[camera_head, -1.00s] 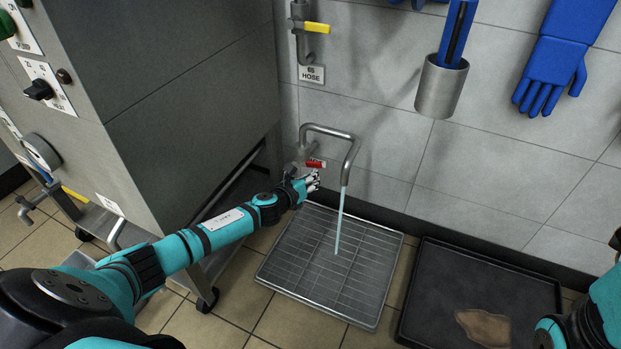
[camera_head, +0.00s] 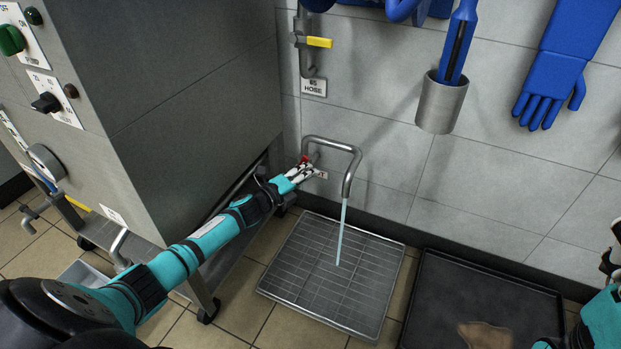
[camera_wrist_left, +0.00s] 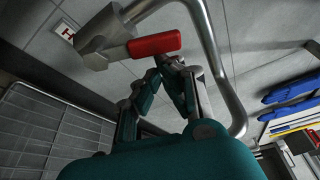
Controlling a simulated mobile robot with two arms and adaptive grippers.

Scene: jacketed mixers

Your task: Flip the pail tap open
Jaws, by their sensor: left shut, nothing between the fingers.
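The pail tap is a grey wall pipe with a bent spout (camera_head: 348,165) and a red lever (camera_head: 305,158). Water (camera_head: 341,235) runs from the spout onto the floor grate (camera_head: 290,295). My left gripper (camera_head: 303,172) is shut and empty right at the lever, partly covering it and its wall label. In the left wrist view, the red lever (camera_wrist_left: 155,44) lies just beyond my closed left fingertips (camera_wrist_left: 168,64); whether they touch cannot be told. My right gripper (camera_head: 610,262) is only partly visible at the right edge, away from the tap.
The hose valve with a yellow handle (camera_head: 319,42) is above the tap. A steel holder (camera_head: 441,103) and blue gloves (camera_head: 553,85) hang right. A black tray (camera_head: 480,290) lies right of the grate.

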